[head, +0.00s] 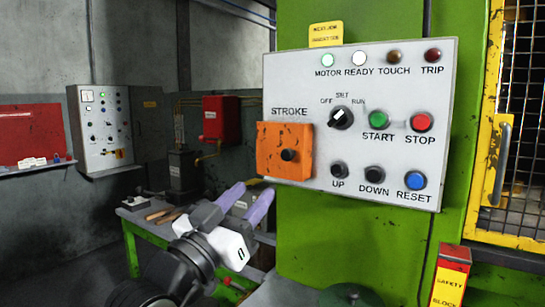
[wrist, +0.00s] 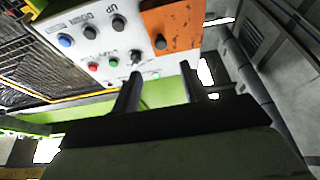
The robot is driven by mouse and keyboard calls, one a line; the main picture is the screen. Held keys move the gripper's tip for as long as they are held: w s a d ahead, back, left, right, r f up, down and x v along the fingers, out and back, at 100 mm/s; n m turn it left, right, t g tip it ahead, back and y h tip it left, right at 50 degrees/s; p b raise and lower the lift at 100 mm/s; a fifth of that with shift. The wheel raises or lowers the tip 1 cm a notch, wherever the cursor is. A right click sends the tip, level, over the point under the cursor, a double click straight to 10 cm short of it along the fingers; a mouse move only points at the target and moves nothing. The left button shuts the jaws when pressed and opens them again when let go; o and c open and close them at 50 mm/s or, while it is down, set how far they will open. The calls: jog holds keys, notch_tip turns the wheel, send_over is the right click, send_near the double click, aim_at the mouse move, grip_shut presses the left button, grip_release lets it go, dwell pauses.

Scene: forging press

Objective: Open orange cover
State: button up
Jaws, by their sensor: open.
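The orange cover (head: 274,162) is a scuffed square plate with a black knob (head: 288,155), at the left edge of the white control panel (head: 365,105) under the word STROKE. It lies flat against the panel and looks closed; what is behind it is hidden. In the wrist view the cover (wrist: 176,22) shows at the top, with its knob (wrist: 161,42). My gripper (head: 248,200) is open and empty, below and left of the cover and apart from it. Its two fingers also show in the wrist view (wrist: 158,88), pointing toward the panel.
Right of the cover are a black selector (head: 340,117), a green START button (head: 378,120) and a red STOP button (head: 421,122). UP, DOWN and RESET controls sit below. A yellow-framed mesh guard (head: 497,165) stands right. A green workbench (head: 132,250) is behind my arm.

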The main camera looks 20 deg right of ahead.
aim_at(285, 155)
jog(key=p+x, duration=0.3)
jog(key=x, duration=0.7)
jog(key=shift+r, duration=0.2)
jog(key=shift+w+d+r, duration=0.1)
jog(key=shift+w+d, duration=0.25)
grip_shut()
